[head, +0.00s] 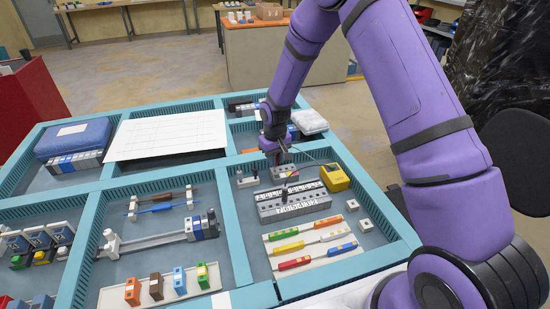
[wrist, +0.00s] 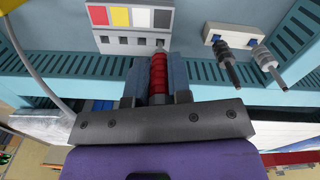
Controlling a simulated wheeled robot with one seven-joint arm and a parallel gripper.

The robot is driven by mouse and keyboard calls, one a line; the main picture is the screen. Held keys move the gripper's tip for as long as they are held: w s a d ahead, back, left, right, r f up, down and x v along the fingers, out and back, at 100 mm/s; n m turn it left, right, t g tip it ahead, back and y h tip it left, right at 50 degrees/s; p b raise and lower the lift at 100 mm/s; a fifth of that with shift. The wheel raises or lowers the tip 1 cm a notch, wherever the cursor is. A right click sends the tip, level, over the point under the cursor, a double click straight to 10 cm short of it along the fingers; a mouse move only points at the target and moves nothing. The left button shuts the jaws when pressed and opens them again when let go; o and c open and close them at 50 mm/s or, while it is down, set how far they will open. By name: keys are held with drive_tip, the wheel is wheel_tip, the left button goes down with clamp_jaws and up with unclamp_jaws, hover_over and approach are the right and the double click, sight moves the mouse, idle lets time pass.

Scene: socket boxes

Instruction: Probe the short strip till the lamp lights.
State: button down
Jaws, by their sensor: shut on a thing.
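My gripper (wrist: 158,85) is shut on a red ribbed probe (wrist: 159,72), which also shows its thin tip in the wrist view. The tip is at the rightmost hole of a short grey strip (wrist: 128,33), below the black patch; I cannot tell how deep it is. The strip carries red, yellow, white and black patches over a row of holes. In the head view my gripper (head: 281,156) is over the short strip (head: 285,172), partly hiding it. A yellow tester (head: 335,178) stands to the right with a cable running toward my gripper; whether its lamp is lit is unclear.
Longer grey strips (head: 292,202) lie just in front of the short strip. Coloured handled pieces (head: 293,264) and small white blocks (head: 366,225) share this compartment. Teal dividers (head: 233,245) surround it.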

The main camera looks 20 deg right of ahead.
drive_tip(key=shift+f, duration=0.8)
drive_tip(key=c, duration=1)
unclamp_jaws()
